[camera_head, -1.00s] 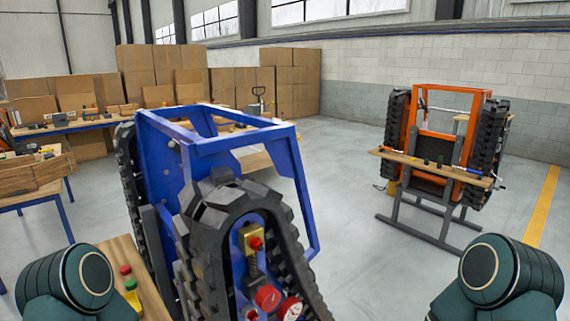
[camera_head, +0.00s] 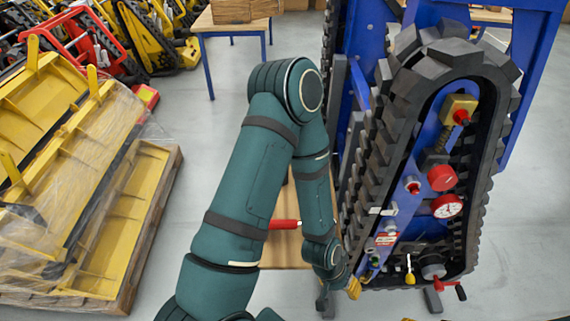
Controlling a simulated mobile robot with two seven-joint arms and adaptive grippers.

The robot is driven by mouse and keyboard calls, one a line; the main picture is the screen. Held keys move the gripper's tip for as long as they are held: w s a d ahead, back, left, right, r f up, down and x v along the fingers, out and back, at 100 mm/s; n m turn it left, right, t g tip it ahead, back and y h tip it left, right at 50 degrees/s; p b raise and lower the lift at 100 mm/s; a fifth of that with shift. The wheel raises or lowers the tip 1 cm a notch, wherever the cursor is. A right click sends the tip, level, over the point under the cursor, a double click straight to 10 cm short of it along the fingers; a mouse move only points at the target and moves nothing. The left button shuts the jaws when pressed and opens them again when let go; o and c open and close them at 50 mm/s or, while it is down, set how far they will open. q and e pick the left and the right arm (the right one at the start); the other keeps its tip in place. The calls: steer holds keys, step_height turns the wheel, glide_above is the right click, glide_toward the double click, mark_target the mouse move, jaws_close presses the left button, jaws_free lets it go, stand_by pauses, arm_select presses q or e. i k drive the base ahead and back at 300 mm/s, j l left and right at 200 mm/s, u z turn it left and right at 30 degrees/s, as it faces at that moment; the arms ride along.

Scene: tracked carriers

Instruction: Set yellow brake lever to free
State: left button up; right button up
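A small yellow lever (camera_head: 409,273) stands low on the blue tracked carrier's (camera_head: 426,135) side panel, at the lower right. It looks close to upright; its marked setting is too small to read. My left arm comes in from the bottom left, bends at the elbow and reaches down to its wrist, left of the lever and apart from it. My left gripper (camera_head: 335,272) is at the end of that wrist, small and mostly hidden, so its fingers cannot be made out. A small yellow piece (camera_head: 354,288) shows beside it. My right gripper is out of view.
A wooden bench top (camera_head: 287,252) with a red handle (camera_head: 285,224) lies behind my arm. Wrapped yellow parts (camera_head: 75,185) on a pallet fill the left.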

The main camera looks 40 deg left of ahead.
mark_target(410, 279)
steer(key=k+j+u, duration=0.5)
steer(key=j+u, duration=0.35)
steer(key=k+l+z, duration=0.1)
steer(key=l, duration=0.25)
steer(key=k+l+z, duration=0.15)
steer(key=l, duration=0.2)
steer(key=k+l+z, duration=0.1)
steer(key=l, duration=0.25)
steer(key=k+l+z, duration=0.15)
steer(key=l, duration=0.25)
steer(key=k, duration=0.05)
